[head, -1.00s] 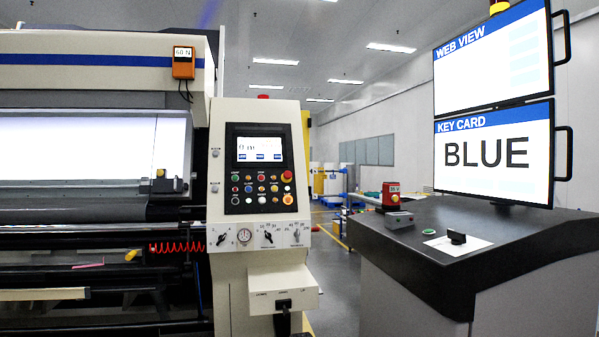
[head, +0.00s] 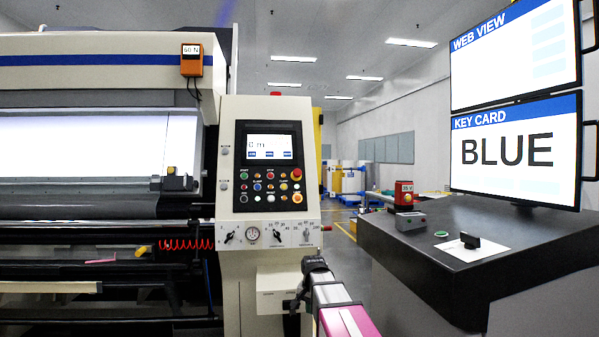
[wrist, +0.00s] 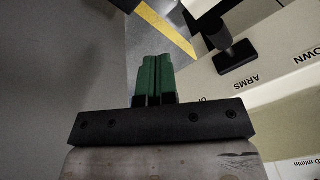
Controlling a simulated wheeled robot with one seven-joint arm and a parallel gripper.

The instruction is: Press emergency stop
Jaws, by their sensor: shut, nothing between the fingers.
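The control panel (head: 268,167) on the cream console has a large red button (head: 296,174) at its right edge, which looks like the emergency stop. An orange button sits just below it (head: 297,197). My gripper (wrist: 153,78) shows in the wrist view with its green fingers shut together and empty. It is beside a cream panel with a black lever (wrist: 235,55) and upside-down lettering reading ARMS and DOWN. In the head view my arm is in front of the console's lower part, well below the red button; the fingertips are not clear there.
A dark desk (head: 475,260) with two screens (head: 515,150) stands at the right. The roller machine (head: 90,212) fills the left. A row of selector knobs (head: 268,236) lies below the panel. Air in front of the buttons is clear.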

